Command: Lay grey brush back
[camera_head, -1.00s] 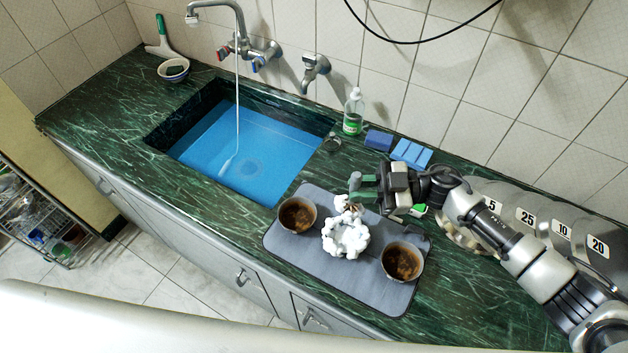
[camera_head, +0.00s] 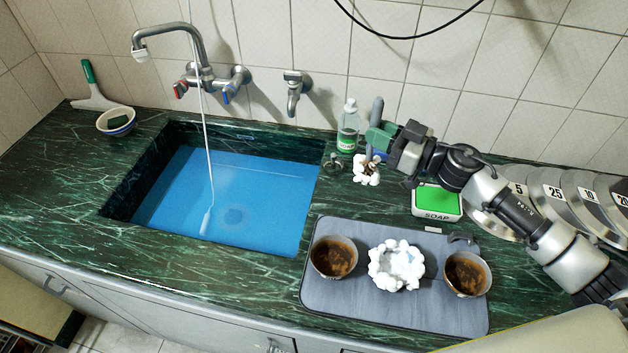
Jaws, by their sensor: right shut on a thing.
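The grey brush (camera_head: 376,109) is in my right gripper (camera_head: 378,138), behind and above the tray, close to the soap bottle. Its grey handle points up and white foam covers its lower end (camera_head: 367,172). The green fingers of my right gripper are shut on it. I cannot tell whether the foamy end touches the counter. My left gripper is not in view.
A grey tray (camera_head: 345,292) holds two brown-stained bowls (camera_head: 334,258) and (camera_head: 467,273), with a foam-covered one (camera_head: 396,266) between them. A soap box (camera_head: 437,200), soap bottle (camera_head: 348,128) and numbered discs (camera_head: 552,192) stand behind. The sink (camera_head: 230,195) is left.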

